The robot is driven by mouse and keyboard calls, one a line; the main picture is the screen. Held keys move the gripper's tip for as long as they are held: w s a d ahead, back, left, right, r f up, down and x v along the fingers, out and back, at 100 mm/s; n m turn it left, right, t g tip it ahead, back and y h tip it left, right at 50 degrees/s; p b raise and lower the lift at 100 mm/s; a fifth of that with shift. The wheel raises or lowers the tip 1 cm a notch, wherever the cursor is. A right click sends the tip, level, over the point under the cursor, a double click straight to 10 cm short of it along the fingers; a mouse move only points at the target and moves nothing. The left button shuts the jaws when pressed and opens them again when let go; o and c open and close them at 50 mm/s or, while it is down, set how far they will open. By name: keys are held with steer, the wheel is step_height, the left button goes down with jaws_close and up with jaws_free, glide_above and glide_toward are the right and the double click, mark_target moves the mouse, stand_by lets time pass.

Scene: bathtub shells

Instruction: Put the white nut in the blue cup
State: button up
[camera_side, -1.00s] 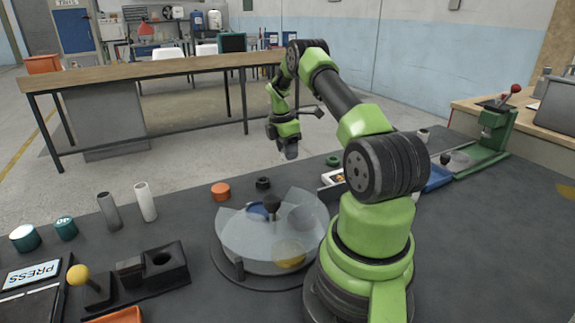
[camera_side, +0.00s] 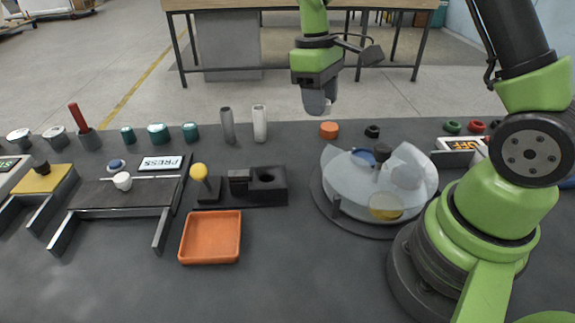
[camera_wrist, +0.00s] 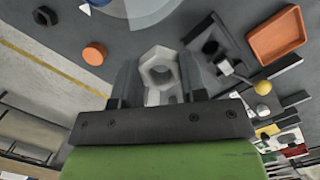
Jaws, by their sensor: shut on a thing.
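My gripper (camera_side: 317,98) hangs above the far side of the dark table in the side view, pointing down. In the wrist view my gripper (camera_wrist: 158,88) is shut on the white nut (camera_wrist: 160,66), a pale hexagonal ring with a hole, held between the two grey fingers. In the side view the nut is hard to tell from the fingertips. The blue cup (camera_side: 363,155) appears at the back of a round, partly clear carousel, to the right of and nearer than my gripper. The cup is partly hidden by the clear cover.
The orange cap (camera_side: 329,130) and a black nut (camera_side: 372,131) lie behind the carousel (camera_side: 345,209). Grey and white tubes (camera_side: 260,124) stand left of my gripper. An orange tray (camera_side: 211,238) and a black block with a yellow-knobbed lever (camera_side: 199,172) are at the front left.

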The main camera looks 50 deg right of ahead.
steer(key=s+a+m, duration=0.1)
steer(key=s+a, duration=0.2)
steer(key=a, duration=0.3)
steer(key=n+h, duration=0.1)
steer(key=n, duration=0.7)
glide_above(295, 221)
steer(key=shift+t, duration=0.3)
step_height(295, 221, down, 12)
steer(key=shift+w+a+r, duration=0.15)
steer(key=shift+r, duration=0.05)
steer(key=shift+w+f, duration=0.1)
steer(key=shift+f, duration=2.35)
steer(key=shift+f, duration=0.1)
steer(key=o, duration=0.5)
steer(key=shift+o, duration=0.6)
